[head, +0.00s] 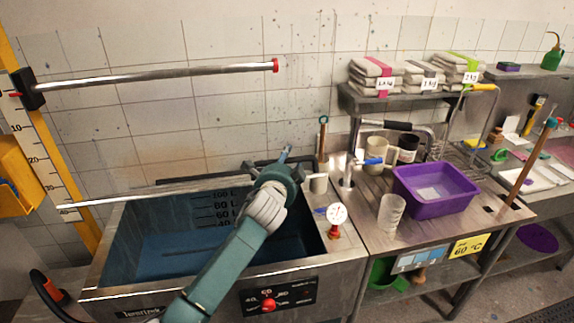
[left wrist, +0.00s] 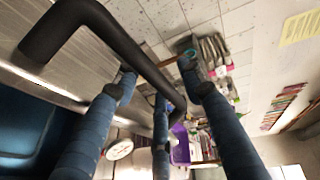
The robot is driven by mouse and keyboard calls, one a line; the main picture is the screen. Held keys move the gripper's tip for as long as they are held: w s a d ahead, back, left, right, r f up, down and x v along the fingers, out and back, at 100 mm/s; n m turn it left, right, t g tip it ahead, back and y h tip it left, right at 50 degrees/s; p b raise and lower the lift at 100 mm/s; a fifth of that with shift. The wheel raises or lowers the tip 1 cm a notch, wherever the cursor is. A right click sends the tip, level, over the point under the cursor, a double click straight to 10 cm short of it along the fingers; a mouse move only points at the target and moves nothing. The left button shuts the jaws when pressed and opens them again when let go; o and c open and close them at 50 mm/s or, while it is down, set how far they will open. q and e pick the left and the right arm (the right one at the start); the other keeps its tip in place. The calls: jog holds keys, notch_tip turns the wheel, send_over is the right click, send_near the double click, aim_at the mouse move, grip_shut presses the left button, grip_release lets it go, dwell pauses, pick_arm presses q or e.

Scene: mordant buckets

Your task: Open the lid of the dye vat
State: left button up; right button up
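The dye vat (head: 170,292) is a steel tub at the left of the head view. Its blue inside and litre marks show, so it stands at least partly uncovered. A black bar handle (head: 255,166) shows at its back edge, partly hidden by my left gripper (head: 285,160). In the left wrist view the handle (left wrist: 125,40) is large, beside a brushed-metal panel that looks like the lid (left wrist: 75,70). My left gripper's fingers (left wrist: 160,85) are spread around the handle's line; I cannot tell whether they touch it. My right gripper is not in view.
A chrome bar with a red tip (head: 180,76) juts over the vat from a yellow post. A dial gauge (head: 336,216) stands at the vat's right. The steel counter holds a purple basin (head: 435,205), a clear beaker (head: 391,214) and a tap.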

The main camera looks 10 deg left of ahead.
pick_arm(q)
jog(key=s+a+r, duration=0.1)
jog(key=s+r, duration=0.1)
jog(key=s, duration=0.9)
jog(key=shift+s, duration=0.35)
jog(key=shift+r, duration=0.1)
